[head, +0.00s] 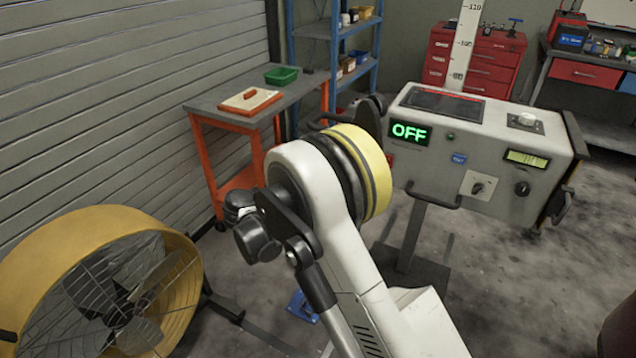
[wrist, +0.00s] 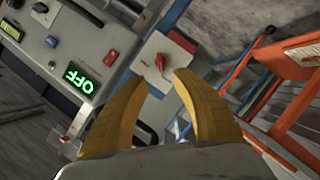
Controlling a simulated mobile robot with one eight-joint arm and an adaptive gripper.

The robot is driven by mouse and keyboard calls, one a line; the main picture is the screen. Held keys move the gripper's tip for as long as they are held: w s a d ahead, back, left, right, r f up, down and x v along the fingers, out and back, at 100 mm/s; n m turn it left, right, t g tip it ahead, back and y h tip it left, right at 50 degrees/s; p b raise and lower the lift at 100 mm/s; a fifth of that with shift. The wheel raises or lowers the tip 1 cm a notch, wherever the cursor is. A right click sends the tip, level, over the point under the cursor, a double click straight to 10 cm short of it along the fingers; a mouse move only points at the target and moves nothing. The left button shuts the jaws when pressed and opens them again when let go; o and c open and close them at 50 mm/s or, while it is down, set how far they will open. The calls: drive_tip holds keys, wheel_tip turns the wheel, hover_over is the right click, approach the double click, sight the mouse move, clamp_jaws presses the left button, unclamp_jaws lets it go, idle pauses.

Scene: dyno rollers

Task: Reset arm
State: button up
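My gripper (wrist: 161,78) shows in the wrist view with its two yellow fingers apart and nothing between them. In the head view my raised white arm fills the middle, and it hides the gripper. The grey control box (head: 470,168) stands right of the arm, and its display (head: 410,132) reads OFF in green. The same display (wrist: 82,77) appears upside down in the wrist view, left of the fingers. A red knob-like part (wrist: 160,62) on a pale plate shows beyond the fingertips, apart from them.
A large yellow fan (head: 100,285) stands at lower left. An orange-legged table (head: 210,103) holds a green bin (head: 281,75) and a white board (head: 250,103). Behind are a blue shelf (head: 318,33) and a red tool chest (head: 500,62). Bare floor shows around the box's stand.

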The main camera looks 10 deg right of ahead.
drive_tip(key=s+d+r+n+g+y, duration=0.15)
drive_tip(key=s+d+r+y, duration=0.35)
drive_tip(key=s+d+r, duration=0.65)
drive_tip(key=s+a+f+y, duration=0.1)
drive_tip(key=s+y, duration=0.6)
drive_tip(key=s, duration=1.6)
drive_tip(key=shift+s+a+f+m, duration=0.35)
drive_tip(key=shift+s+a, duration=0.05)
drive_tip(key=shift+a, duration=0.2)
